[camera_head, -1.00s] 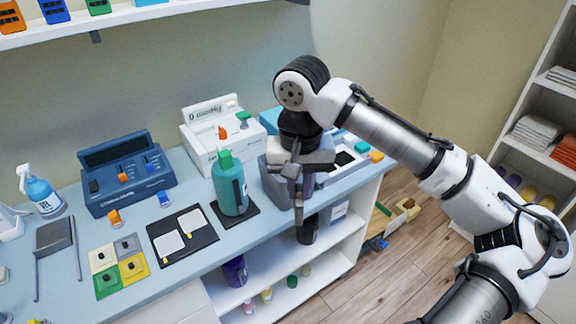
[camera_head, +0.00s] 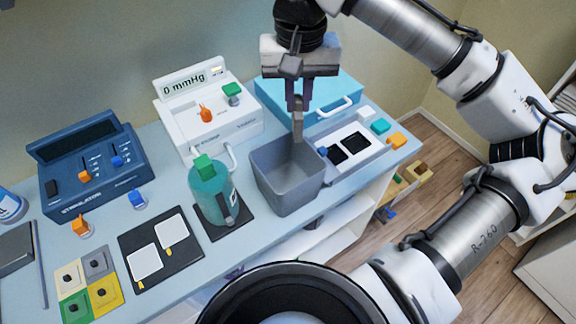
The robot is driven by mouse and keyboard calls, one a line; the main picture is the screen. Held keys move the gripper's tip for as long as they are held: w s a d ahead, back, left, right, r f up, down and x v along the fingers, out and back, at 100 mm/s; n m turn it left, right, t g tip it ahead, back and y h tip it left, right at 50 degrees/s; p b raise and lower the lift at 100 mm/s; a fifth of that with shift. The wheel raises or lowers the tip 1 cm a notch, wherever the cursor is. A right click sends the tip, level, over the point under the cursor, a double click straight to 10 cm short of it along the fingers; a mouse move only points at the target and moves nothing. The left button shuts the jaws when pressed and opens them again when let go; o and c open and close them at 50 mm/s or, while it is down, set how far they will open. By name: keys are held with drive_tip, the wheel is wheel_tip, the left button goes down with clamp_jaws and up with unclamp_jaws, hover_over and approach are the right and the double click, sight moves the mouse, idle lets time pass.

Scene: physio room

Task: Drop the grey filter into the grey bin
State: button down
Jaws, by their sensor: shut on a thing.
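My gripper (camera_head: 298,106) is above the back right part of the grey bin, its fingers pointing down. It is shut on the grey filter (camera_head: 298,122), a thin grey piece that hangs down between the fingertips. The filter's lower end overlaps the bin's back rim in the picture; I cannot tell whether it is above the rim or inside the opening. The grey bin (camera_head: 289,184) is an open, square, tapered box standing upright at the counter's front edge. The inside that shows looks empty.
A teal bottle (camera_head: 209,190) stands left of the bin. A white pressure device (camera_head: 211,125) and a blue case (camera_head: 330,92) are behind it. A grey tray (camera_head: 372,153) with small blocks is at the right. Cards and coloured squares lie at the left on the counter (camera_head: 210,262).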

drive_tip(key=shift+s+f+b, duration=0.2)
drive_tip(key=shift+f+b, duration=0.1)
drive_tip(key=shift+f, duration=0.4)
wheel_tip(320, 180, down, 4)
drive_tip(key=b, duration=0.4)
drive_tip(key=shift+f, duration=0.2)
drive_tip(key=shift+w, duration=0.1)
drive_tip(key=c, duration=1.3)
unclamp_jaws()
drive_tip(key=shift+c, duration=0.2)
drive_tip(key=shift+r, duration=0.1)
wheel_tip(320, 180, up, 14)
drive_tip(key=shift+f+b, duration=0.1)
drive_tip(key=shift+b, duration=0.45)
